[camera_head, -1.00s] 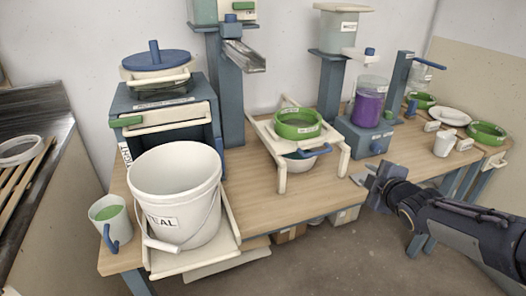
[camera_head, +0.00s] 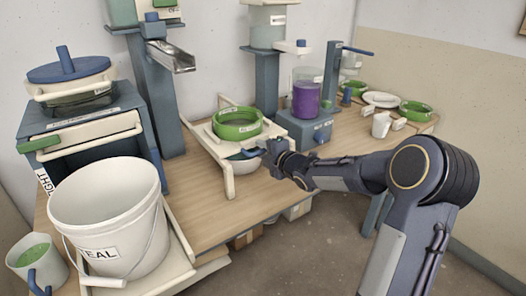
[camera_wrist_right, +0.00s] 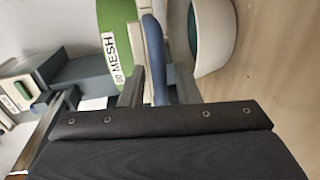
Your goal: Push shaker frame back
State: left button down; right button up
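The cream shaker frame (camera_head: 229,178) stands on the wooden table and carries a green sieve ring (camera_head: 237,124). A white bowl with green inside sits under it and shows in the right wrist view (camera_wrist_right: 222,40). A blue handle (camera_head: 249,153) is at the frame's front. My right gripper (camera_head: 270,152) is at this handle. In the right wrist view its two fingers (camera_wrist_right: 158,88) stand on either side of the blue handle (camera_wrist_right: 155,60), beside the green ring labelled MESH (camera_wrist_right: 117,40). Whether they press on it I cannot tell. My left gripper is out of view.
A large white bucket (camera_head: 108,215) and a green-filled mug (camera_head: 38,262) stand at the left front. A purple jar (camera_head: 306,100) on a blue base is right of the frame. A metal chute (camera_head: 170,57) hangs behind. Plates and a cup (camera_head: 381,125) sit at the far right.

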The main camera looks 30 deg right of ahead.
grip_shut()
dwell(0.3)
